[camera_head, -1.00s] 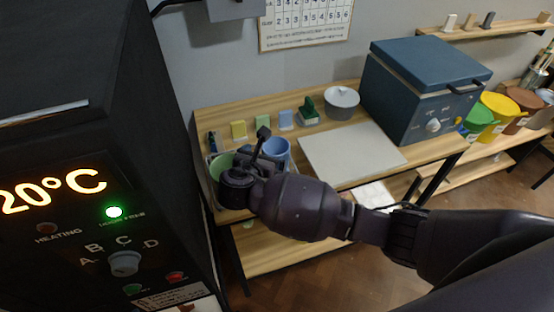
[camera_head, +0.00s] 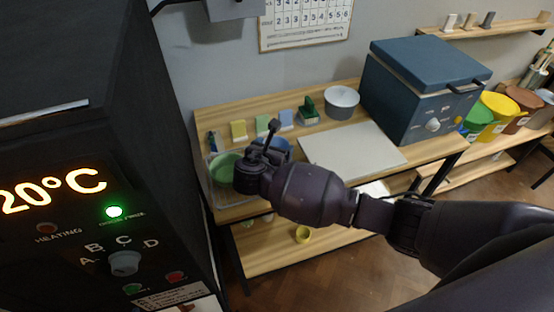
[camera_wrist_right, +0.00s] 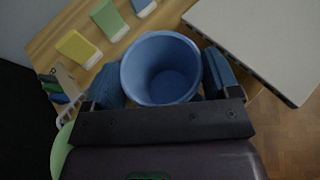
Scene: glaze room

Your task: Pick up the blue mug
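The blue mug (camera_wrist_right: 160,68) stands upright with its open mouth toward the camera in the right wrist view. Its inside looks empty. In the head view the blue mug (camera_head: 283,143) is mostly hidden behind my right gripper (camera_head: 266,142). In the wrist view the right gripper (camera_wrist_right: 164,78) is open, with one finger on each side of the mug. The fingers are close to its wall; I cannot tell whether they touch it. My left gripper is not in view.
A green bowl (camera_head: 222,168) is in a clear bin left of the mug. Yellow (camera_head: 238,130), green and blue blocks stand behind. A pale board (camera_head: 350,152) lies to the right, before a blue kiln-like box (camera_head: 420,90). A dark oven (camera_head: 90,120) stands close at left.

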